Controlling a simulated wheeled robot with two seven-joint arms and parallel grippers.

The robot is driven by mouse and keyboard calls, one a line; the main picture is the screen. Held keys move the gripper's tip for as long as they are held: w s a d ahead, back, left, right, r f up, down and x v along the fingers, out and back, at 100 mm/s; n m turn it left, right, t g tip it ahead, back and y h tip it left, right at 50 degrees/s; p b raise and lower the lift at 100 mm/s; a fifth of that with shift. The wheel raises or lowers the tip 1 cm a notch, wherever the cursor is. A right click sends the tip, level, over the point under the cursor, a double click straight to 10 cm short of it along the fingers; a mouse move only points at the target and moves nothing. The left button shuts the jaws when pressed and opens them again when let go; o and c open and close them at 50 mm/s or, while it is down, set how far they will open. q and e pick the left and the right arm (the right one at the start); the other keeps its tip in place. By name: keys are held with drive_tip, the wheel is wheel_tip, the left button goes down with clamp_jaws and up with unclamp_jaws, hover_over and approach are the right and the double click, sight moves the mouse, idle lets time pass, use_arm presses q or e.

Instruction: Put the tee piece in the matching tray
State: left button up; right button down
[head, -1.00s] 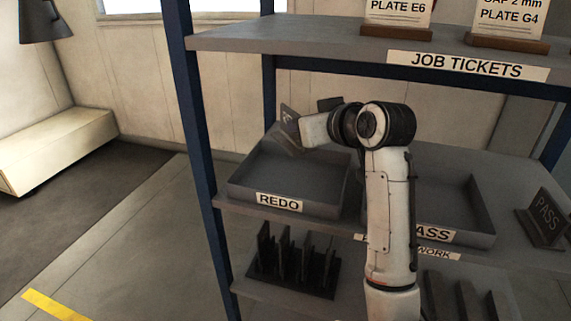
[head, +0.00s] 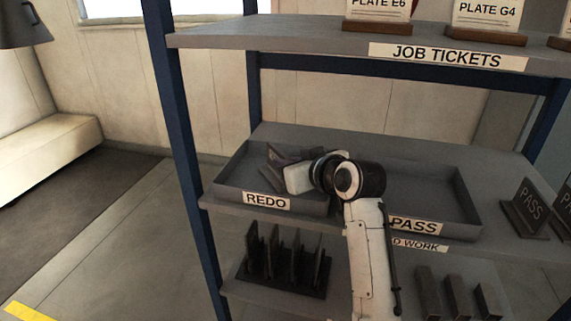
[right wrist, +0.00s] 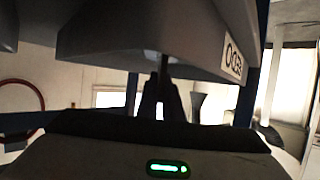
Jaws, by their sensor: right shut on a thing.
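My right gripper (head: 286,165) is inside the outline of the tray labelled REDO (head: 225,195), at its right half. It is shut on the tee piece (head: 271,162), a dark grey metal part seen at a slant and partly covered by the gripper. I cannot tell whether the piece touches the tray floor. In the right wrist view the dark fingers (right wrist: 165,98) point at the REDO tray (right wrist: 120,40), and the piece between them is too dark to make out. The tray labelled PASS (head: 465,205) is right of it, partly behind my arm, and looks empty. My left gripper is not in view.
Both trays stand on the middle shelf (head: 300,135) of a blue-posted rack. The upper shelf (head: 290,38) with job tickets overhangs behind. PASS signs (head: 527,208) stand at the right. Slotted dark holders (head: 285,265) and blocks (head: 457,295) are on the shelf below.

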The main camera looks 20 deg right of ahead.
drive_tip(key=c, duration=2.1)
unclamp_jaws()
drive_tip(key=shift+o, duration=0.9)
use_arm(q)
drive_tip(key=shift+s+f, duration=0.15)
use_arm(e)
drive_tip(key=shift+s+r, duration=0.1)
drive_tip(key=shift+r, duration=0.05)
use_arm(q)
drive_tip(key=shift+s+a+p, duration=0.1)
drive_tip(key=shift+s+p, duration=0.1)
drive_tip(key=shift+p, duration=0.25)
use_arm(e)
drive_tip(key=v, duration=1.1)
drive_tip(key=shift+s, duration=0.35)
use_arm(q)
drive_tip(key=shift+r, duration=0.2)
